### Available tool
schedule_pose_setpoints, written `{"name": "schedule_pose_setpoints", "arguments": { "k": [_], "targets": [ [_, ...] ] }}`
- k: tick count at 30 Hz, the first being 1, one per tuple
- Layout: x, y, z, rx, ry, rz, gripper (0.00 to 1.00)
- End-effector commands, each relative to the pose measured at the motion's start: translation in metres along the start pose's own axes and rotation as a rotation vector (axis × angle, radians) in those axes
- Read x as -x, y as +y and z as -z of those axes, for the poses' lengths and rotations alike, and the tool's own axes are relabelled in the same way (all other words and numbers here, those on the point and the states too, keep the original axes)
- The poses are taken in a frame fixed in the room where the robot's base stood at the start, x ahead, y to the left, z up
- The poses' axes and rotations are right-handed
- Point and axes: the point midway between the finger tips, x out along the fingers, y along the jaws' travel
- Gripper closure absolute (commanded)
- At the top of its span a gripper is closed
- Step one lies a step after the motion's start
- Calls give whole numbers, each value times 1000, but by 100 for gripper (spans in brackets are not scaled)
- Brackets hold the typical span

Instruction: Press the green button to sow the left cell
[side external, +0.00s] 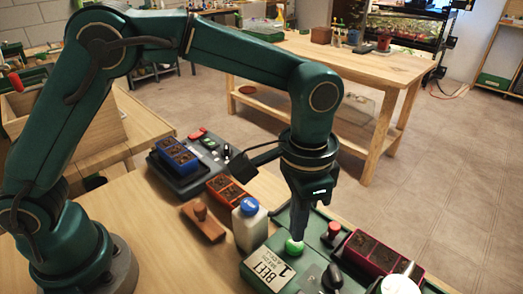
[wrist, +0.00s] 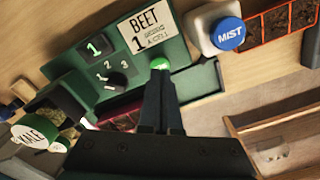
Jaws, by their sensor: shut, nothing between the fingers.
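The green button (side external: 294,247) sits on a green seeding unit (side external: 255,262) with a card reading "BEET 1", in the side view. It also shows in the wrist view (wrist: 160,63), just beyond my fingertips. My gripper (side external: 298,234) is shut and empty, pointing down right over the button. The tips are at or very close to its top; I cannot tell whether they touch. A magenta cell tray (side external: 370,252) sits in the unit, to the right of the button. In the wrist view, my gripper (wrist: 160,82) hides part of this tray (wrist: 118,126).
A red button (side external: 333,229) and a dark knob (side external: 332,276) stand close to my gripper. A blue-capped MIST bottle (side external: 249,222), a wooden tool (side external: 203,224) and an orange cell tray (side external: 228,188) are left. A KALE container (wrist: 38,134) shows in the wrist view.

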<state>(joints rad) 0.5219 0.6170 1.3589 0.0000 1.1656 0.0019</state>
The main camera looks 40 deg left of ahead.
Motion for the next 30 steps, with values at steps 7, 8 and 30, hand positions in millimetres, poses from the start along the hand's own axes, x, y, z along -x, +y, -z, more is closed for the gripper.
{"name": "schedule_pose_setpoints", "arguments": {
  "k": [7,8,30],
  "targets": [
    [20,0,1,0,2,0,100],
    [22,0,1,0,3,0,100],
    [51,0,0,1,0,0,100]
  ]
}}
